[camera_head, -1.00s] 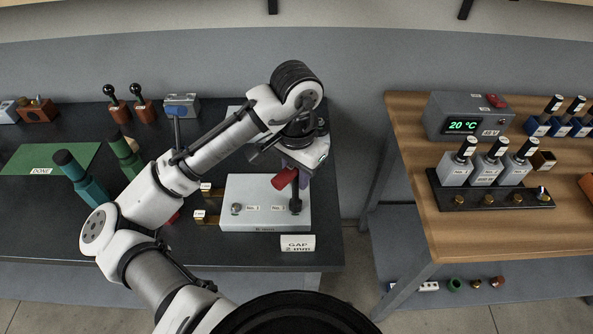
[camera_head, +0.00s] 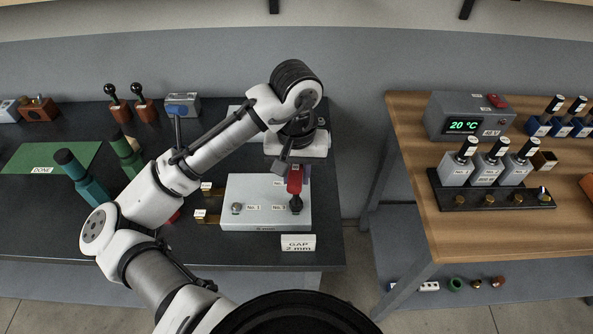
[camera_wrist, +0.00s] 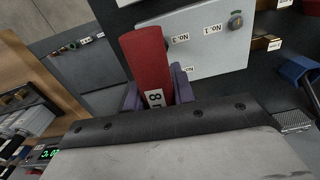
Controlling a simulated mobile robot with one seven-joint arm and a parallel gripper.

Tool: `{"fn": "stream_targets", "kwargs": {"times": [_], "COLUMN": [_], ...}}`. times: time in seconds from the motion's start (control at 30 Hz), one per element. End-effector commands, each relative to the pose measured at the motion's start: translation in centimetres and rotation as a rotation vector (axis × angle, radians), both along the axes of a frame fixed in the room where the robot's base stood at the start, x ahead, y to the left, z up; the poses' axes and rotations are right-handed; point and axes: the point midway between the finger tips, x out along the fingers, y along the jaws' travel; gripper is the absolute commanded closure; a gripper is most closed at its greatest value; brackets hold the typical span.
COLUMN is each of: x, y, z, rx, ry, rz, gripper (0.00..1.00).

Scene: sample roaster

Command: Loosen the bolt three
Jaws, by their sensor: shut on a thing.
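A pale grey plate block (camera_head: 262,190) lies on the dark bench, with a bolt (camera_head: 237,208) showing beside the No. 1 label. A red tool (camera_head: 295,183), its label starting with 8, has its dark end (camera_head: 296,203) over the spot beside the No. 3 label (camera_head: 279,207); the bolt there is hidden. My gripper (camera_head: 296,170) is shut on the red tool above the plate's right side. In the wrist view its purple fingers (camera_wrist: 157,90) sit either side of the red tool (camera_wrist: 147,60), whose far end covers the bolt. The No. 1 bolt (camera_wrist: 236,20) also shows there.
A GAP 2 mm sign (camera_head: 298,243) stands at the bench's front edge. Green and teal bottle-like tools (camera_head: 92,187) stand left of the plate, near my arm. A green DONE mat (camera_head: 45,158) is farther left. A gap separates the bench from the wooden table (camera_head: 420,130).

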Motion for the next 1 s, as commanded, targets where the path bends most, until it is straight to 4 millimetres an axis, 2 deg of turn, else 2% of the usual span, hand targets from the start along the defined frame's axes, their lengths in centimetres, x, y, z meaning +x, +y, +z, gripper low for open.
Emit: {"fn": "stream_targets", "kwargs": {"times": [0.37, 0.7, 1.0], "x": [0.02, 0.0, 0.0], "y": [0.03, 0.11, 0.11], "z": [0.03, 0.03, 0.03], "rx": [0.0, 0.0, 0.0], "ry": [-0.001, -0.001, 0.0], "rz": [0.048, 0.355, 0.376], "gripper": [1.0, 1.0, 1.0]}}
